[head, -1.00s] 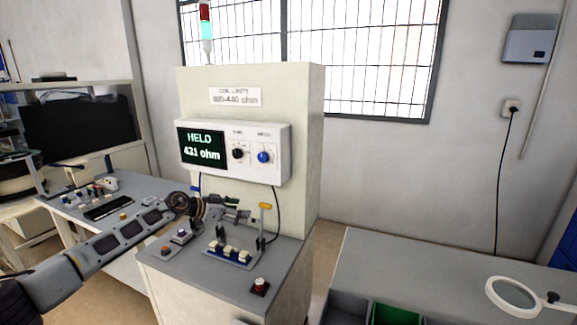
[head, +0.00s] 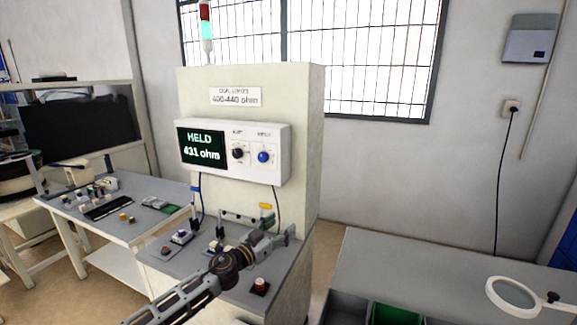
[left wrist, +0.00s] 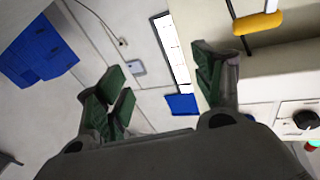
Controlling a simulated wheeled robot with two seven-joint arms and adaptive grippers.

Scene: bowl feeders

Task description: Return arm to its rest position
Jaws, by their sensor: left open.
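My left gripper (head: 284,238) is open in the head view, above the right part of the grey shelf (head: 218,290) of the test station (head: 250,90). In the left wrist view my left gripper (left wrist: 160,84) shows its green-padded fingers wide apart with nothing between them. The arm comes in from the bottom left, across the front of the shelf, and partly hides the fixture (head: 216,247) there. The yellow-handled lever (head: 265,206) stands just behind the gripper; its yellow handle (left wrist: 257,24) also shows in the left wrist view. My right gripper is out of view.
The station's display (head: 201,146) reads HELD 431 ohm. A red button (head: 260,284) sits on the shelf below the gripper. A side table (head: 115,236) with small parts stands left. A grey bench (head: 420,268) with a magnifier (head: 514,295) stands right.

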